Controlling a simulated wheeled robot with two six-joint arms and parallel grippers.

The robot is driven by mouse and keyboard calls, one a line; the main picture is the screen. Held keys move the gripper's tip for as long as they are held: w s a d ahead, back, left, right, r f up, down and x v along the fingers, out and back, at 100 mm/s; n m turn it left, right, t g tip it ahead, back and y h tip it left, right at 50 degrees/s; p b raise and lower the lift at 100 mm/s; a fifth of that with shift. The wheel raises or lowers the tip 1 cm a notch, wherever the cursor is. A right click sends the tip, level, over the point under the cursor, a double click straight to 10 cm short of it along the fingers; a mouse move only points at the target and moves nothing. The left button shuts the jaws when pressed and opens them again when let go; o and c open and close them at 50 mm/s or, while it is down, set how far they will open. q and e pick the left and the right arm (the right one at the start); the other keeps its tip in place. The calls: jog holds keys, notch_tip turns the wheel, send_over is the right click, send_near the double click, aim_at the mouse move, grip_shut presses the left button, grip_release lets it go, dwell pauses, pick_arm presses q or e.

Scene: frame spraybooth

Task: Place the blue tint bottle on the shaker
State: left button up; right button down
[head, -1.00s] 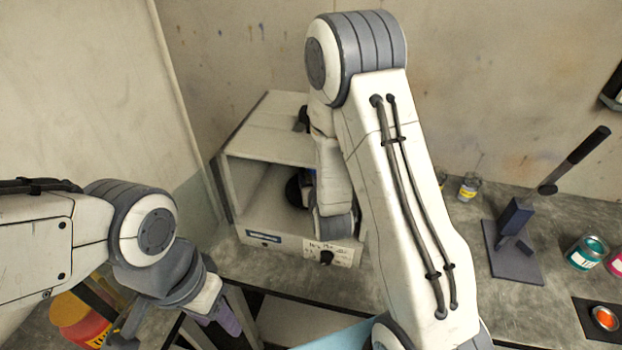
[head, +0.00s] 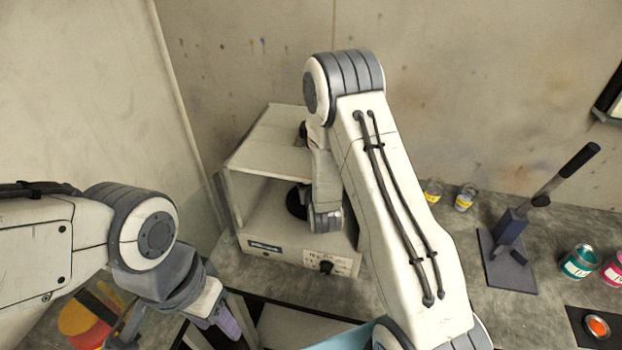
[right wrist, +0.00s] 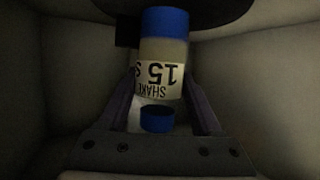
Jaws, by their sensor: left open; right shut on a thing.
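The shaker (head: 262,222) is a pale box with an open front, standing on the bench at the picture's middle left. A dark round plate (head: 296,201) shows inside it. My right arm reaches into the opening and hides its gripper in the head view. In the right wrist view my right gripper (right wrist: 160,92) is shut on the blue tint bottle (right wrist: 163,55), which has blue ends and an upside-down label. The bottle's far end is at the dark disc; I cannot tell if they touch. My left gripper (head: 228,324) is open and empty at the lower left.
A lever press (head: 510,240) stands on the bench to the right. Teal (head: 579,262) and pink (head: 613,271) paint cans and an orange pot (head: 597,326) are at the far right.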

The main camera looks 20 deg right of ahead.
jog(key=shift+c, duration=0.3)
grip_release()
jog(key=shift+r, duration=0.15)
jog(key=shift+s, duration=0.35)
jog(key=b+v, duration=0.1)
jog(key=v, duration=0.4)
jog(key=shift+s+a+b, duration=0.1)
jog(key=shift+b, duration=0.3)
jog(key=p+v, duration=0.6)
jog(key=p, duration=0.5)
jog(key=shift+r+p, duration=0.2)
jog(key=shift+p, duration=0.15)
